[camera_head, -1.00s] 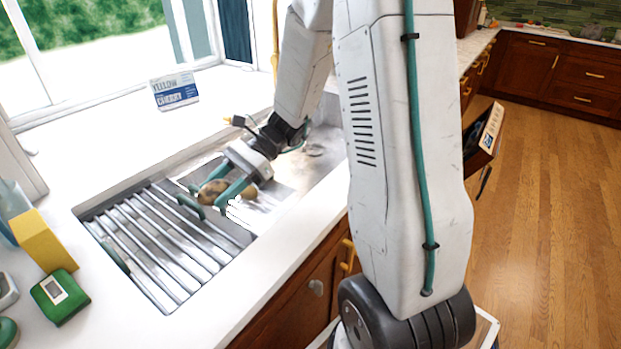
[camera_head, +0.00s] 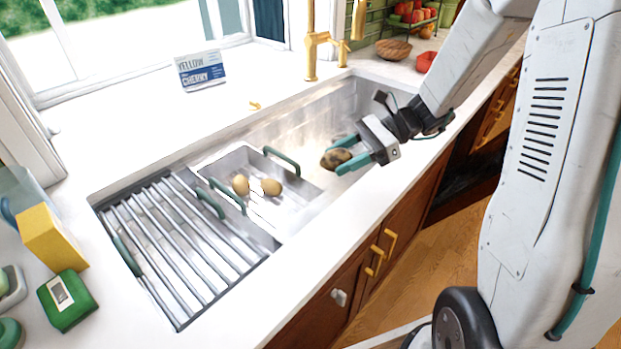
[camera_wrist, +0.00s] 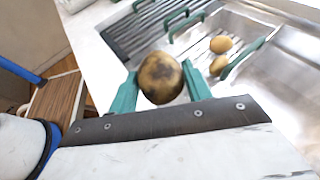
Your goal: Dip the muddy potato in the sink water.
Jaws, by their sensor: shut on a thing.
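My gripper (camera_head: 353,158) is shut on the muddy potato (camera_head: 334,158), which is brown with dark patches. It holds the potato over the right part of the sink (camera_head: 312,195), near the front rim. In the wrist view the potato (camera_wrist: 161,78) sits between the two teal fingers (camera_wrist: 160,92). I cannot tell from these frames whether the potato touches water, or where the water surface lies. Two cleaner, tan potatoes (camera_head: 256,186) lie in a metal tray (camera_head: 225,165) with green handles, left of my gripper.
A slatted metal rack (camera_head: 180,240) covers the sink's left end. A gold faucet (camera_head: 313,50) stands behind the sink. A yellow block (camera_head: 50,236) and a green box (camera_head: 68,298) are on the left counter. A blue and white box (camera_head: 200,70) stands near the window.

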